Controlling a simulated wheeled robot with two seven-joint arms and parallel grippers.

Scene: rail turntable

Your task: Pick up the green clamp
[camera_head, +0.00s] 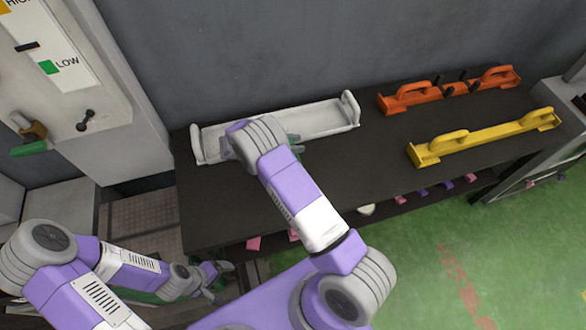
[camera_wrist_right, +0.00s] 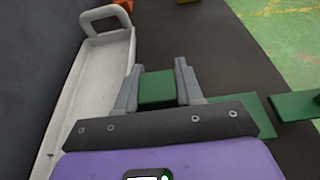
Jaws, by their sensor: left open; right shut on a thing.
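The green clamp (camera_wrist_right: 157,90) shows as a green block between the fingers of my right gripper (camera_wrist_right: 158,78) in the right wrist view. The fingers press on it from both sides. More green parts show to the right, past the gripper's dark plate; whether they belong to the clamp is unclear. In the head view my right wrist covers the clamp and most of that gripper, over the white tray (camera_head: 322,119) on the dark table. My left gripper (camera_head: 220,273) is open at the lower left, below the table's left end and away from the clamp.
The dark table (camera_head: 365,160) also bears an orange holder (camera_head: 412,97) and a yellow holder (camera_head: 485,136) to the right. A grey wall stands behind. A panel with a green-handled lever (camera_head: 30,140) is at the left. Small pink and purple pieces show under the table's front edge.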

